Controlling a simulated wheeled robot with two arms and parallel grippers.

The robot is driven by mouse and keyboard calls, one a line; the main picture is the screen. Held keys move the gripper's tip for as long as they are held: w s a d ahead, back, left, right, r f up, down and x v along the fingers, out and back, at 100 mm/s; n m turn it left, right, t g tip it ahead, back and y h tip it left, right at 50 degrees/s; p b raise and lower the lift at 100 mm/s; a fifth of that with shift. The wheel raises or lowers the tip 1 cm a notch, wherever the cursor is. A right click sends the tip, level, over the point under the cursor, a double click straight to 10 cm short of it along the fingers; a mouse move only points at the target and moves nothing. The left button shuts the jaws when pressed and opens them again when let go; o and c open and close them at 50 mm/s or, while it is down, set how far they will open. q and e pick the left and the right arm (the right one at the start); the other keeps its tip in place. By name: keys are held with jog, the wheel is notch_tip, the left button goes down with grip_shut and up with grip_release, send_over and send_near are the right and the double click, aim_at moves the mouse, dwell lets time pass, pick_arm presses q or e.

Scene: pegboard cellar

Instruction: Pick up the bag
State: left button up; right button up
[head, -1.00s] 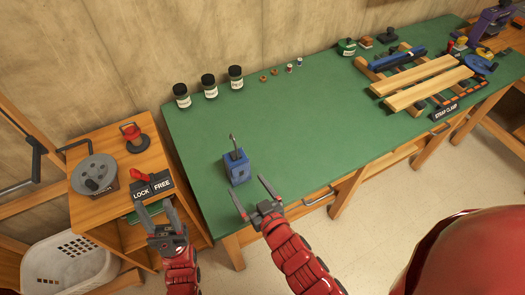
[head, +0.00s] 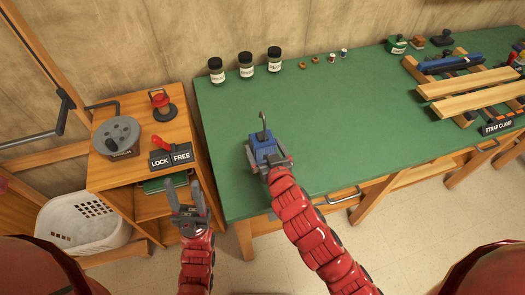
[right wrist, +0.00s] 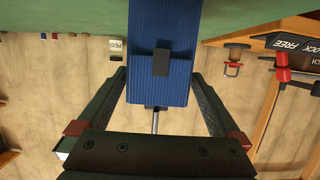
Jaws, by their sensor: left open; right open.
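A small blue ribbed object (head: 263,147), which I take for the bag, stands upright on the green table top (head: 330,130). It has a grey tab on its face and a thin metal rod with a bent end rising from its top. My right gripper (head: 269,158) is open with one finger on each side of it. The right wrist view shows the blue bag (right wrist: 158,60) between the two fingers, with small gaps visible. My left gripper (head: 185,190) is open and empty, in front of the wooden cabinet.
Several dark jars (head: 246,64) stand along the back of the table. A strap clamp with wooden boards (head: 470,88) lies at the right. A white basket (head: 80,228) is below.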

aim_at(260, 138)
jog(key=shift+w+a+f, duration=0.1)
jog(key=shift+w+f, duration=0.05)
jog(key=shift+w, duration=0.3)
jog(key=shift+p+x, duration=1)
jog(key=shift+x, duration=1.15)
jog(key=shift+f, duration=0.1)
jog(key=c, duration=1.4)
